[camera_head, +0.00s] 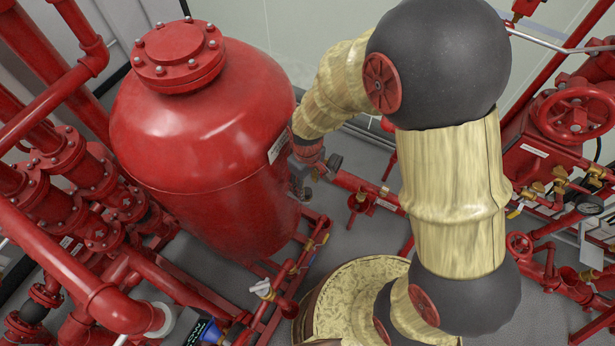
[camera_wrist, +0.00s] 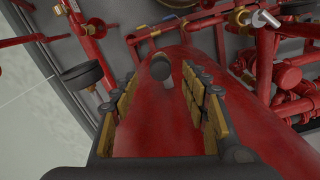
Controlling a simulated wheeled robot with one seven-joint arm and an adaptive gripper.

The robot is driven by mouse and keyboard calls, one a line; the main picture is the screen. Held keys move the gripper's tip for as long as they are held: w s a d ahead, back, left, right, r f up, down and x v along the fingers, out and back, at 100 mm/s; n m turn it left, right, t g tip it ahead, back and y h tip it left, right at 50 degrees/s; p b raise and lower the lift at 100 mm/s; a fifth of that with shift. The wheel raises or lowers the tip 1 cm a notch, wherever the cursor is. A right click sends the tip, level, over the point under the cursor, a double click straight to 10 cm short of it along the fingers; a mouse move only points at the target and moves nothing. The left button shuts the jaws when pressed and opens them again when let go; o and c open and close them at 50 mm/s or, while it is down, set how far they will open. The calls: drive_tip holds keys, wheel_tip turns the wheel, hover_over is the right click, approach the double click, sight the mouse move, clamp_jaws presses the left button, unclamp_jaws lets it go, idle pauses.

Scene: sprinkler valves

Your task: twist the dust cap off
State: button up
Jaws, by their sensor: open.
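In the wrist view, a small dark round cap-like piece (camera_wrist: 160,67) shows between and beyond my fingertips, in front of a broad red surface. I cannot tell for sure that it is the dust cap. My gripper (camera_wrist: 170,85) is open, with gold-padded fingers on both sides of that piece, and no contact shows. In the head view my gripper (camera_head: 305,178) hangs beside the right side of the large red tank (camera_head: 200,130). Its fingertips are small there, and no cap can be made out between them.
In the wrist view a black disc (camera_wrist: 82,75) with brass below it stands left of my fingers. A grey-handled brass valve (camera_wrist: 262,18) is at upper right. Red pipes (camera_head: 365,188) run right of the tank, and a red handwheel (camera_head: 575,112) is at far right.

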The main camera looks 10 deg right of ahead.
sight(307, 191)
drive_tip(key=shift+f, duration=1.7)
drive_tip(key=shift+c, duration=0.2)
clamp_jaws()
drive_tip(key=shift+n, duration=0.3)
drive_tip(key=shift+n, duration=1)
drive_tip(key=shift+n, duration=1.1)
drive_tip(key=shift+n, duration=0.4)
